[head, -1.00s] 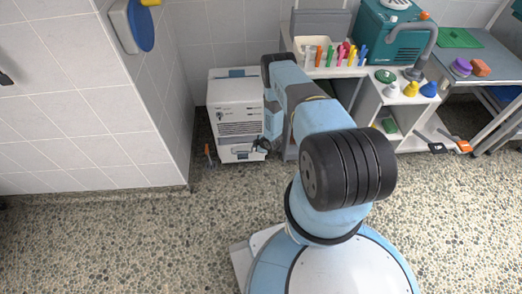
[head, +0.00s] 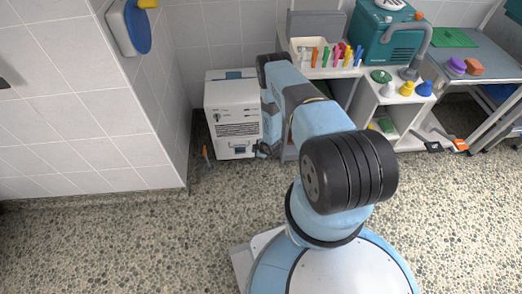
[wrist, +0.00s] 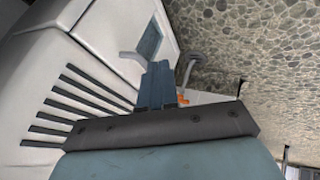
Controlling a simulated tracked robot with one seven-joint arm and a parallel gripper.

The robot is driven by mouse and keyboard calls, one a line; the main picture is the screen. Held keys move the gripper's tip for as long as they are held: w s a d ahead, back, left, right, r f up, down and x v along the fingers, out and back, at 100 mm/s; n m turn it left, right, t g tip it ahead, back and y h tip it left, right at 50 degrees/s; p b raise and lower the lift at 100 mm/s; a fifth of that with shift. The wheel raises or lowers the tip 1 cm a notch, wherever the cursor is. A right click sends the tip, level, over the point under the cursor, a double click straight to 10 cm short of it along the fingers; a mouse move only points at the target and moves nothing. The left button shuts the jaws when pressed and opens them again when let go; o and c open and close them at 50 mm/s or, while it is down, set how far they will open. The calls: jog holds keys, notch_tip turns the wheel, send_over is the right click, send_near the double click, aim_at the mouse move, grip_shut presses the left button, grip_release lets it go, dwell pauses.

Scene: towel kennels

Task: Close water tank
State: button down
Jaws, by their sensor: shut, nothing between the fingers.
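A white dehumidifier-like unit (head: 231,98) with dark vent slots stands on the floor against the back wall. Its water tank (head: 236,150) is the lower front part, with a small dark blue window. In the wrist view the unit's slotted front (wrist: 85,100) fills the left, and a blue-grey window (wrist: 150,42) shows beyond my fingers. I cannot tell whether the tank sits fully flush. My gripper (head: 263,150) is at the lower right of the unit, partly hidden by my arm. In the wrist view my gripper's fingers (wrist: 158,72) are together and empty, close to the unit's front.
A small orange-tipped object (head: 207,155) is left of the unit, beside the tiled wall corner (head: 180,140). A shelf bench (head: 368,105) with bottles and a teal machine (head: 385,40) stands to the right. The speckled floor in front is clear.

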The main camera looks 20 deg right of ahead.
jog(key=v, duration=0.8)
jog(key=shift+r, duration=0.35)
jog(key=shift+s, duration=0.15)
